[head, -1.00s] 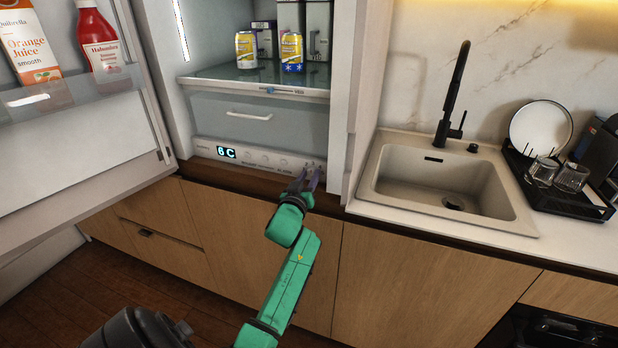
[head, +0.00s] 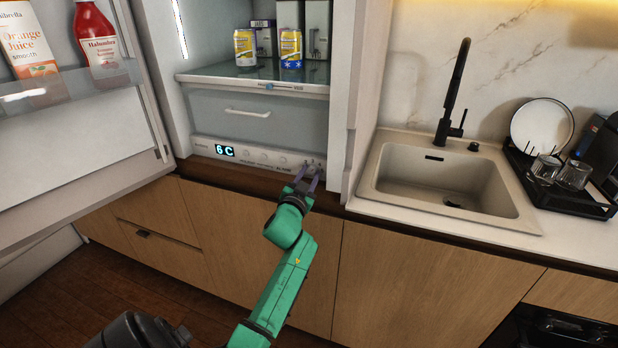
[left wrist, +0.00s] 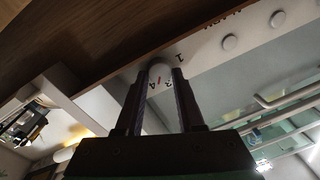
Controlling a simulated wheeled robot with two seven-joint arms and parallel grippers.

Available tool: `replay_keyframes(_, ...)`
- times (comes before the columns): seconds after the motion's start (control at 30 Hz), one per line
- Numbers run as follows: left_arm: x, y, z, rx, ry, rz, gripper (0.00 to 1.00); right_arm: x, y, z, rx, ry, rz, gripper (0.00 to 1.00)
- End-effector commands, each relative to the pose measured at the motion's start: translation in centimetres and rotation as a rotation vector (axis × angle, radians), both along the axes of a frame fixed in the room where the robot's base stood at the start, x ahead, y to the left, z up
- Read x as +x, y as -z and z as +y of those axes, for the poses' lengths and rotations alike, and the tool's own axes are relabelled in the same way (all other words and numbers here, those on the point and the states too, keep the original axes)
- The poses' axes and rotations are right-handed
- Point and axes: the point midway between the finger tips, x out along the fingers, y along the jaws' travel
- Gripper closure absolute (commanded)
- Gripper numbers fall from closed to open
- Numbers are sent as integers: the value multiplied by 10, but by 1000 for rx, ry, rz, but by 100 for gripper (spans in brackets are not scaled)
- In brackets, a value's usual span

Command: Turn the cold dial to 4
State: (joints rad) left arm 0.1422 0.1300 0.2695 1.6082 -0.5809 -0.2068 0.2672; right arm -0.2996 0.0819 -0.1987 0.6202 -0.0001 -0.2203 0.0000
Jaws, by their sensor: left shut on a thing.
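The cold dial (left wrist: 159,70) is a small white round knob on the fridge's white control panel (head: 203,145). In the left wrist view it sits between the fingertips of my left gripper (left wrist: 160,78), which is shut on it. In the head view my left gripper (head: 310,176) reaches the right end of the panel and largely hides the dial. The panel's display (head: 225,150) reads about 6 C. My right gripper is not in view.
The fridge door (head: 75,150) stands open at the left with bottles in its shelf. A drawer (head: 250,117) and a glass shelf with cans (head: 245,48) are above the panel. Wooden cabinet fronts (head: 410,290) lie below, and a sink (head: 440,185) is at the right.

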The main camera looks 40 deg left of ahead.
Motion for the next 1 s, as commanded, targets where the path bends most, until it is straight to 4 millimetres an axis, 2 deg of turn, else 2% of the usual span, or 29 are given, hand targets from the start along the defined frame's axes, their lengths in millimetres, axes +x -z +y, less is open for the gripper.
replay_keyframes(0.33,0,1,0,119,0,42,100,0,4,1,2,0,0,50)
replay_keyframes(0.77,0,1,0,132,0,46,100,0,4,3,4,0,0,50)
replay_keyframes(0.8,0,1,0,132,0,46,59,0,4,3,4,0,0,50)
replay_keyframes(0.87,0,1,0,131,0,46,36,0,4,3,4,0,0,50)
replay_keyframes(0.9,0,1,0,131,0,46,33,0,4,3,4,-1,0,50)
replay_keyframes(1.0,0,0,0,131,0,46,33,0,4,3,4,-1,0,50)
